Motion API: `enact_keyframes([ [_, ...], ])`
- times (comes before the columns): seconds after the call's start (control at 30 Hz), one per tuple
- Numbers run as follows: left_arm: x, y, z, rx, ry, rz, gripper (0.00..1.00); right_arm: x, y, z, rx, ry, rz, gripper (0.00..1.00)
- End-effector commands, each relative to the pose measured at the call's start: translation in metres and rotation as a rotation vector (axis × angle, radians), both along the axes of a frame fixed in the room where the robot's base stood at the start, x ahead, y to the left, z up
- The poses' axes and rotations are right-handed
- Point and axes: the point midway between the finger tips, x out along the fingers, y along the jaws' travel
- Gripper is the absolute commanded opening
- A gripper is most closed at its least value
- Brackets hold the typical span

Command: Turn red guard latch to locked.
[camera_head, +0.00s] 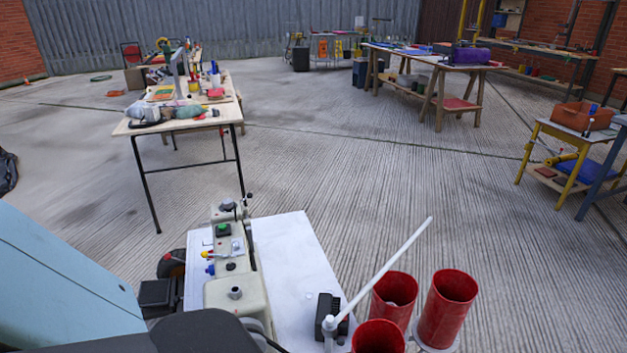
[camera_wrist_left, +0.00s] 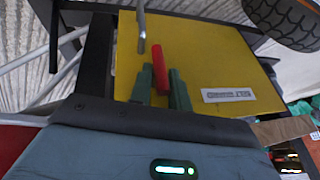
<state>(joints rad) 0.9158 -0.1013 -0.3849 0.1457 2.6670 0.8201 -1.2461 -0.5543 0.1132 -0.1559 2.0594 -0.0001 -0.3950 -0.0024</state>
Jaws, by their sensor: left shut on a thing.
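In the left wrist view a red guard latch (camera_wrist_left: 158,62), a slim red handle, stands against a yellow panel (camera_wrist_left: 200,65). My left gripper (camera_wrist_left: 160,80) has its two green fingers on either side of the handle's lower part and is shut on it. The handle's lower end is hidden between the fingers. A grey metal rod (camera_wrist_left: 141,28) comes down just above the handle's top. A small label plate (camera_wrist_left: 228,95) is to the right; its text is too small to read. The latch cannot be made out in the head view. My right gripper is in neither view.
In the head view a grey-beige machine (camera_head: 230,265) on a white top (camera_head: 290,255) stands close, with red cups (camera_head: 447,308) and a slanted white rod (camera_head: 385,265) at right. A cluttered table (camera_head: 150,128) stands beyond. A black tyre (camera_wrist_left: 285,20) is at the wrist view's upper right.

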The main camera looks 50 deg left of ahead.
Motion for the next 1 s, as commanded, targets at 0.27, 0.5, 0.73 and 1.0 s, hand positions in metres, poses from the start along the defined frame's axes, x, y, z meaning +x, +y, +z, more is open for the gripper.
enact_keyframes([
  [0.27,-0.0052,0.0004,-0.0010,0.003,0.011,0.006,0.00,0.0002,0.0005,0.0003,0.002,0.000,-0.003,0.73],
  [0.5,-0.0061,0.0007,-0.0011,0.003,0.013,0.006,0.00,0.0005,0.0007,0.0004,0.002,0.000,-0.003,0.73],
  [0.73,-0.0069,0.0011,-0.0014,0.004,0.014,0.007,0.00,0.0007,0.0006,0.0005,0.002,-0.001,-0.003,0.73],
  [1.0,-0.0068,0.0012,-0.0014,0.004,0.014,0.005,0.38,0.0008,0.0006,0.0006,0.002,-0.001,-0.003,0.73],
])
